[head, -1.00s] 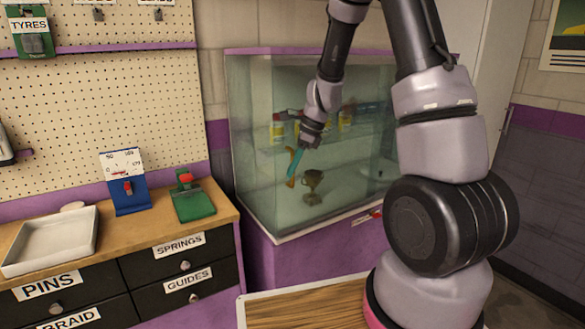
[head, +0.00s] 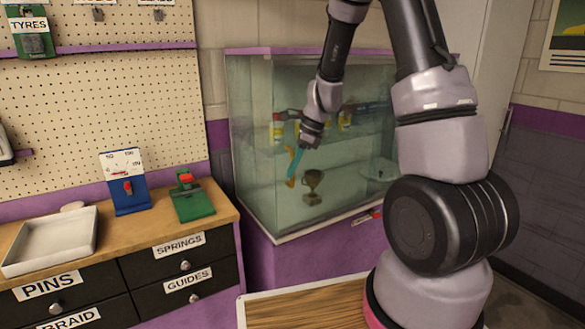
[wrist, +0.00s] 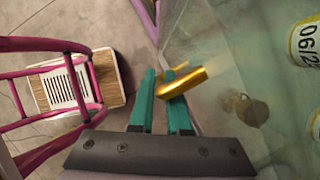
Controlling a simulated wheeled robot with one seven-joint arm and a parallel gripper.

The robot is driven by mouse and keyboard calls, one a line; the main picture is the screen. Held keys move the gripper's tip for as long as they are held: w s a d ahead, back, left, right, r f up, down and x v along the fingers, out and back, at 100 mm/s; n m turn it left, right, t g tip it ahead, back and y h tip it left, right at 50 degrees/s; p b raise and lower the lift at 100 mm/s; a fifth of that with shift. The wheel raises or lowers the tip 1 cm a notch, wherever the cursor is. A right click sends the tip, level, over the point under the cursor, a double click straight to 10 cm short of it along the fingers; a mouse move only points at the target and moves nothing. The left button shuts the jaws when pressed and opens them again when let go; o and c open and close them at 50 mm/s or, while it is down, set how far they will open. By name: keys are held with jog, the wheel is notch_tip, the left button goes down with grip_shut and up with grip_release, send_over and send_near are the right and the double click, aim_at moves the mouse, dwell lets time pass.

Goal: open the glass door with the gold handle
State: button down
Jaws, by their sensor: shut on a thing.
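The glass cabinet (head: 250,150) stands against the wall in the head view, with a purple top and base. The gold handle (wrist: 183,83) is on its glass door, at the teal fingers in the wrist view. My gripper (wrist: 163,80) is shut on the handle. In the head view my gripper (head: 294,165) is tilted down in front of the glass. Whether the door stands slightly ajar cannot be told.
A trophy (head: 313,186) and several yellow-labelled containers (head: 345,118) are behind the glass. A wooden bench (head: 130,231) with a white tray (head: 50,243) stands at the left. A pink-framed thing (wrist: 93,90) and bare floor show in the wrist view.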

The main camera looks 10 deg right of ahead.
aim_at(374, 147)
jog(key=w+d, duration=0.3)
jog(key=d, duration=0.8)
jog(key=w+d, duration=0.4)
jog(key=d, duration=0.6)
jog(key=w+d, duration=0.3)
jog(key=d, duration=0.8)
jog(key=shift+w+d, duration=0.3)
jog(key=shift+d, duration=0.05)
jog(key=c, duration=1.2)
grip_release()
jog(key=shift+o, duration=0.2)
jog(key=v, duration=1.1)
jog(key=shift+a, duration=0.1)
